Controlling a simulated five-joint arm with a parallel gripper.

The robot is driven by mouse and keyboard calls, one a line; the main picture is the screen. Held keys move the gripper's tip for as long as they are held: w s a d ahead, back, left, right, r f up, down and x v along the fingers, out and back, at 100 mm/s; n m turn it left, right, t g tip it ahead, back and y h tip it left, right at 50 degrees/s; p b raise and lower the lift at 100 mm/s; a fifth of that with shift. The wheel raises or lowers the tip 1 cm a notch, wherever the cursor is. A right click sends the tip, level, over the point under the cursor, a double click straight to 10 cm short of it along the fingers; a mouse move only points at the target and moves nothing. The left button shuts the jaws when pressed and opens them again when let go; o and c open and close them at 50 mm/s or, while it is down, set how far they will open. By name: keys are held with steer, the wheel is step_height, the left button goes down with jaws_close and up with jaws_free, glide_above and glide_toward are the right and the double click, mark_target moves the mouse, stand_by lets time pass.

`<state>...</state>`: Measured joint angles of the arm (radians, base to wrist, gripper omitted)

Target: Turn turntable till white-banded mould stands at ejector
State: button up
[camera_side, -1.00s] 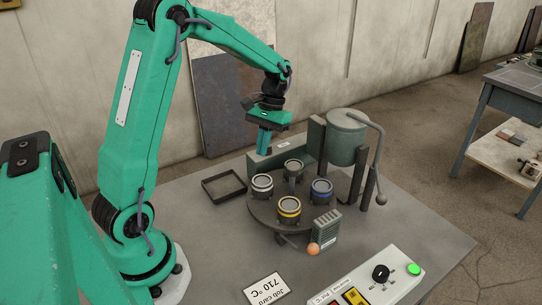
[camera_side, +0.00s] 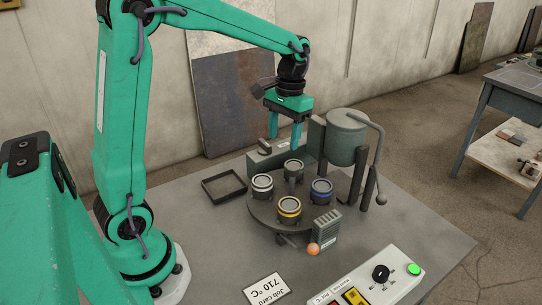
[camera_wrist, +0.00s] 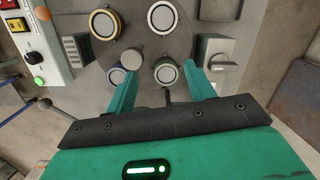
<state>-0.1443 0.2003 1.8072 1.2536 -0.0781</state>
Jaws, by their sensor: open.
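The round dark turntable (camera_side: 262,212) carries the white-banded mould (camera_side: 262,184) at its left, a yellow-banded one (camera_side: 289,208) in front, a blue-banded one (camera_side: 321,191) at right and a grey-green one (camera_side: 293,169) at back. In the wrist view the white-banded mould (camera_wrist: 162,16) is at the top centre. My gripper (camera_side: 285,142) is open and empty, above and behind the grey-green mould; that mould (camera_wrist: 166,72) shows between my fingers in the wrist view. An orange ball (camera_side: 314,249) is at the turntable's front. No ejector label is readable.
A grey block (camera_side: 265,159) with a knob stands behind the turntable. A finned box (camera_side: 326,227) is at front right. A grey pot (camera_side: 347,137) with a bent lever (camera_side: 380,150) stands at back right. An empty black frame (camera_side: 224,187) lies left. A control panel (camera_side: 370,284) is in front.

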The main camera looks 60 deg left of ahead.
mark_target(293, 166)
steer(key=shift+m+t, duration=0.7)
steer(key=shift+m, duration=0.1)
steer(key=d, duration=0.1)
steer(key=d+r, duration=0.1)
steer(key=d, duration=0.1)
steer(key=d+r, duration=0.1)
steer(key=shift+s+d+r, duration=0.1)
steer(key=shift+s+d, duration=0.1)
steer(key=shift+d, duration=0.15)
steer(key=shift+f, duration=0.2)
steer(key=shift+f, duration=3.75)
jaws_close()
